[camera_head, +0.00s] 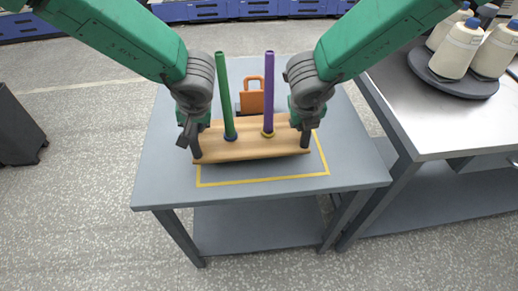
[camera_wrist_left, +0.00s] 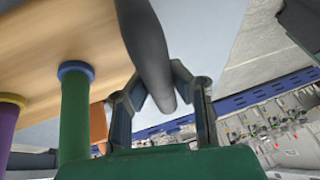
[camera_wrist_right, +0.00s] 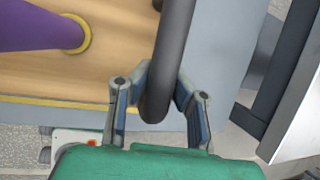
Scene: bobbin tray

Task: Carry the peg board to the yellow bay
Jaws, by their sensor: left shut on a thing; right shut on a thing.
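The peg board (camera_head: 254,149) is a wooden board with a green peg (camera_head: 226,95) and a purple peg (camera_head: 268,90) standing on it. It is over the grey table, above the back part of the yellow outlined bay (camera_head: 262,181); I cannot tell whether it touches the table. My left gripper (camera_head: 187,136) is shut on the dark handle at the board's left end, and the handle shows in the left wrist view (camera_wrist_left: 148,50). My right gripper (camera_head: 305,130) is shut on the right-end handle, seen in the right wrist view (camera_wrist_right: 170,60).
An orange object (camera_head: 252,100) stands behind the board on the grey table (camera_head: 355,165). A steel-topped table (camera_head: 440,115) at the right carries thread cones (camera_head: 456,48) on a dark round tray (camera_head: 450,83). A dark bin (camera_head: 17,128) stands at far left.

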